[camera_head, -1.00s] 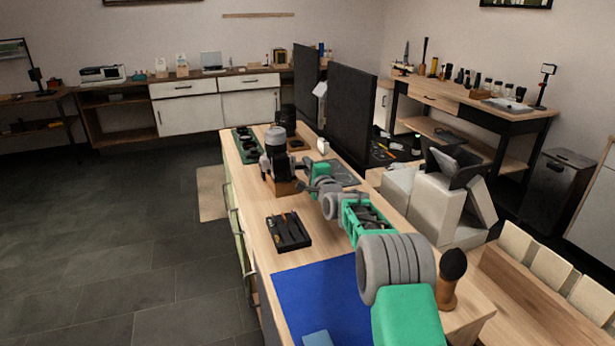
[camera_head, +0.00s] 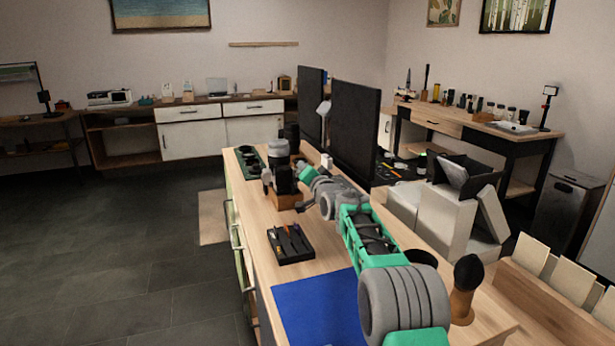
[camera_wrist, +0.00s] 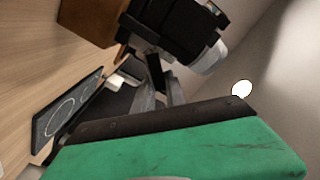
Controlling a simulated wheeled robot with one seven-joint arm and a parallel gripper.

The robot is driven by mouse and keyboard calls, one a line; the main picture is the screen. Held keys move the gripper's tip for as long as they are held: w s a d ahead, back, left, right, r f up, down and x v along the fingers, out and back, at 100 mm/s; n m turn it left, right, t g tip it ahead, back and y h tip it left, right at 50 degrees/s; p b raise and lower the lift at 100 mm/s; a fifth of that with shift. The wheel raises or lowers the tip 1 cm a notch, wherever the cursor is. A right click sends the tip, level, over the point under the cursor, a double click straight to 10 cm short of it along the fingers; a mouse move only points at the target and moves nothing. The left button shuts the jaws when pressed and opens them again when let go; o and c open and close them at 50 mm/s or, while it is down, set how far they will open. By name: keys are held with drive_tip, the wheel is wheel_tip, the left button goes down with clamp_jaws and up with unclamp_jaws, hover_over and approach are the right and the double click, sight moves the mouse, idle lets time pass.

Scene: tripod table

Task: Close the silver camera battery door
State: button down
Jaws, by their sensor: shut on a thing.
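The silver camera (camera_head: 281,168) sits on a wooden block (camera_head: 286,201) on the long workbench. It looks mostly dark with a silvery-grey top in the head view. In the wrist view the camera (camera_wrist: 175,28) appears tilted at the top, with a pale, rounded part at its right. My gripper (camera_wrist: 158,72) reaches up to the camera's near side, its dark fingers close together and shut on part of it. The battery door cannot be made out separately, so its angle is unclear. In the head view my green and grey wrist partly hides the contact from the right.
A black tray (camera_head: 291,244) with small tools lies in front of the camera on the bench (camera_head: 255,222). A blue mat (camera_head: 318,308) is nearer. Black panels (camera_head: 354,130) stand behind the bench. A flat dark pad (camera_wrist: 62,115) lies below my gripper in the wrist view.

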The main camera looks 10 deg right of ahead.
drive_tip(key=shift+a+r+n, duration=0.1)
drive_tip(key=shift+a+n, duration=0.1)
drive_tip(key=shift+n, duration=0.4)
